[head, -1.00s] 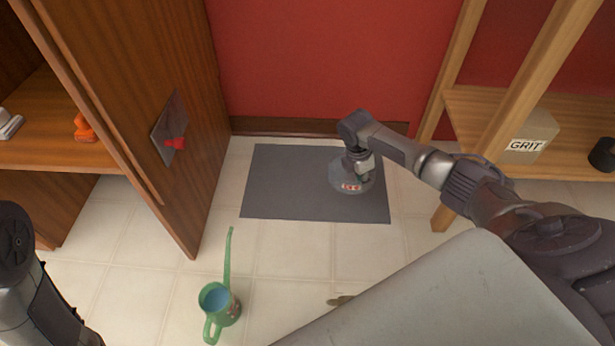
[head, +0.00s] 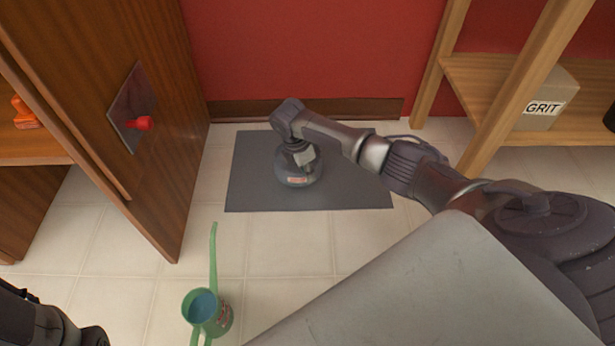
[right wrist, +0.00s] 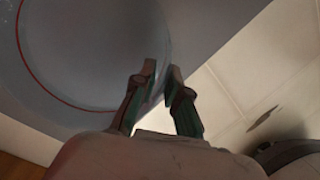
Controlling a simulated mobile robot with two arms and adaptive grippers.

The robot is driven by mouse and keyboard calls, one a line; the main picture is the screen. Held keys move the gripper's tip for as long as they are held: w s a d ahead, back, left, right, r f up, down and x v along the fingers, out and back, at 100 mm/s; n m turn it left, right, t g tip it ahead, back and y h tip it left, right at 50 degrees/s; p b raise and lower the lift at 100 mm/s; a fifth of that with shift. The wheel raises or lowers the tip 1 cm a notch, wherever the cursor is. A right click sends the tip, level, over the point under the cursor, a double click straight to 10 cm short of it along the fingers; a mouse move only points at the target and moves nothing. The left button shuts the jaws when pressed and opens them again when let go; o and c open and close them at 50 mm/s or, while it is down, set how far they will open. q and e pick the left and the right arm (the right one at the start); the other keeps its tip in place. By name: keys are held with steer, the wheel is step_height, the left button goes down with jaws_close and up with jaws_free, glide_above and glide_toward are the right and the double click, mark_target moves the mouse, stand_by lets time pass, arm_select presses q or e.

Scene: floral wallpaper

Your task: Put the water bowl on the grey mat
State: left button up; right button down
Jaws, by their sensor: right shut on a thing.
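The water bowl (head: 297,177) is grey with a small red and white label, and shows over the middle of the grey mat (head: 350,192). I cannot tell whether it touches the mat. My right gripper (head: 303,155) is above the bowl and partly hides it. In the right wrist view my right gripper (right wrist: 160,72) is shut on the rim of the bowl (right wrist: 85,45), whose inside has a thin red ring. The mat (right wrist: 212,18) shows behind it there. My left gripper is not in view; only a part of my left arm shows at the lower left.
A green watering can (head: 222,318) stands on the tiles in front of the mat. A wooden cabinet side with a red-handled plate (head: 128,115) is at the left. A wooden shelf with a GRIT box (head: 540,105) is at the right. The red wall is behind the mat.

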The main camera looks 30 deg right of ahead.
steer(key=b+x, duration=0.4)
steer(key=shift+w+a+f, duration=0.15)
steer(key=shift+w+a, duration=0.15)
steer(key=shift+a, duration=0.05)
steer(key=shift+r, duration=0.2)
steer(key=shift+f, duration=0.15)
steer(key=c, duration=1.2)
jaws_free()
steer(key=p+v, duration=0.8)
steer(key=v, duration=0.4)
steer(key=shift+p, duration=0.35)
